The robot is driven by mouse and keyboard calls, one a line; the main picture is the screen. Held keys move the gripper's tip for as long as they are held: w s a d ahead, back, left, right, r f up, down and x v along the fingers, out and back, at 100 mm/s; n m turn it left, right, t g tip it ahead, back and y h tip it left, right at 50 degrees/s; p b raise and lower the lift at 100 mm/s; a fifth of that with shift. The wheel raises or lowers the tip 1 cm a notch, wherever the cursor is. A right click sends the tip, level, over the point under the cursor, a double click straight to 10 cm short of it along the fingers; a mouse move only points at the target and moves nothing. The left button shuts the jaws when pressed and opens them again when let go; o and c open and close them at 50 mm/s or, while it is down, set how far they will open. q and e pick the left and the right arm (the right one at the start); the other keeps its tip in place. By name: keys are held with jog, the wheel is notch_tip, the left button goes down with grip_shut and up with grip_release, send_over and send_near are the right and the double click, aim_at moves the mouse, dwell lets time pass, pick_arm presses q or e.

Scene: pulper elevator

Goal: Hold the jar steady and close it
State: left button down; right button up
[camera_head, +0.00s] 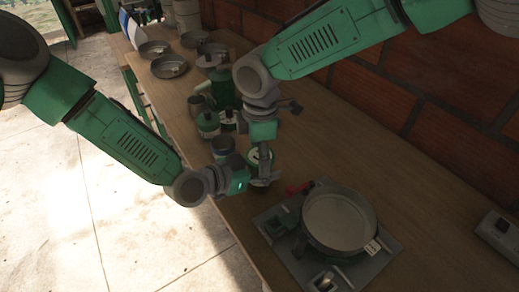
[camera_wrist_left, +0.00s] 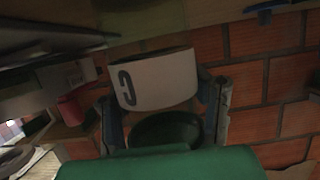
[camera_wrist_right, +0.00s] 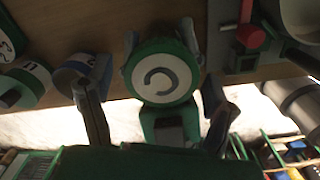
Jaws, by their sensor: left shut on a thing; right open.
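The jar (camera_head: 261,157) stands on the wooden bench in front of the burner, partly hidden by my grippers. My left gripper (camera_head: 249,176) is shut around its side. In the left wrist view, the white jar wall with a dark letter C (camera_wrist_left: 152,80) lies between the fingers, with a dark green round part (camera_wrist_left: 165,130) beside it. In the right wrist view, the green-rimmed lid (camera_wrist_right: 161,78) with a white top marked C faces me. My right gripper (camera_head: 264,168) comes from above, open, its fingers on either side of the lid. Contact there is unclear.
A pan (camera_head: 340,218) sits on a burner plate with a red knob (camera_head: 300,188) close to the jar's right. Several jars and mugs (camera_head: 222,145) crowd the bench beyond it. A power strip (camera_head: 497,232) lies at the right. A brick wall (camera_head: 430,125) backs the bench.

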jog(key=c, duration=1.2)
pick_arm(q)
jog(key=shift+s, duration=0.1)
pick_arm(e)
jog(key=m, duration=0.3)
jog(key=o, duration=1.3)
jog(key=shift+c, duration=0.2)
jog(key=shift+r, duration=0.15)
notch_tip(320, 180, up, 4)
jog(key=shift+r, duration=0.15)
jog(key=o, duration=0.5)
jog(key=shift+r, duration=0.1)
